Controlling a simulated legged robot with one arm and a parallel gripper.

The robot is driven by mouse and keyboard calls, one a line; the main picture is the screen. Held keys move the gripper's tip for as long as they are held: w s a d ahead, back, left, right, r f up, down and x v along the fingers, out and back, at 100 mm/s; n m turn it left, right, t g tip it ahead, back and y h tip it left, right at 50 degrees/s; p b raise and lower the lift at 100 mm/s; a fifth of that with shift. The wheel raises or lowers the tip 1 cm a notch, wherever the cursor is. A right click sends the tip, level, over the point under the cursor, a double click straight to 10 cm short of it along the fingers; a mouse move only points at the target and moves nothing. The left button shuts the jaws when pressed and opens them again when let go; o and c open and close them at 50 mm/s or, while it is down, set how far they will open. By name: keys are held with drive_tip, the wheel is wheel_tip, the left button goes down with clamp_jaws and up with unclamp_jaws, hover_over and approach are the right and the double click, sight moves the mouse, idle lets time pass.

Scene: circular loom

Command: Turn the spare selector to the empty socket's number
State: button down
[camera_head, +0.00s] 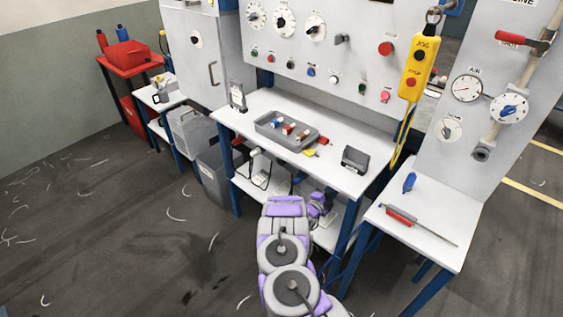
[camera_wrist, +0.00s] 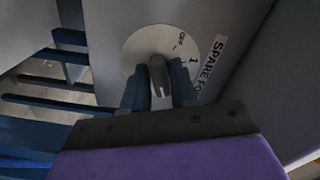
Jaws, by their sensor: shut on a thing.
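The spare selector shows in the wrist view as a pale dial (camera_wrist: 135,50) with a grey knob (camera_wrist: 160,72) at its centre. A white label (camera_wrist: 212,66) beside it reads "SPARE FO", with the rest cut off. The marks "OFF" and "1" are readable on the dial; other marks are hidden or too dark. My gripper (camera_wrist: 158,86) is shut on the knob, with one blue finger on each side. The number that the knob points to cannot be told. In the head view my grey and purple arm reaches below the bench, and the selector cannot be made out.
The workbench (camera_head: 348,180) stands above and beyond my arm, with a grey tray (camera_head: 262,127) of coloured parts and a dark box (camera_head: 355,158) on it. A side table (camera_head: 430,200) at right holds a red-handled tool (camera_head: 400,215). Blue bars (camera_wrist: 50,105) lie left of the gripper.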

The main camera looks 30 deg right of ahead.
drive_tip(key=shift+s+f, duration=0.1)
drive_tip(key=shift+f, duration=0.25)
drive_tip(key=c, duration=1.2)
unclamp_jaws()
drive_tip(key=shift+o, duration=0.6)
drive_tip(key=shift+r, duration=0.15)
drive_tip(key=shift+a, duration=0.1)
drive_tip(key=v, duration=0.7)
drive_tip(key=shift+r, duration=0.15)
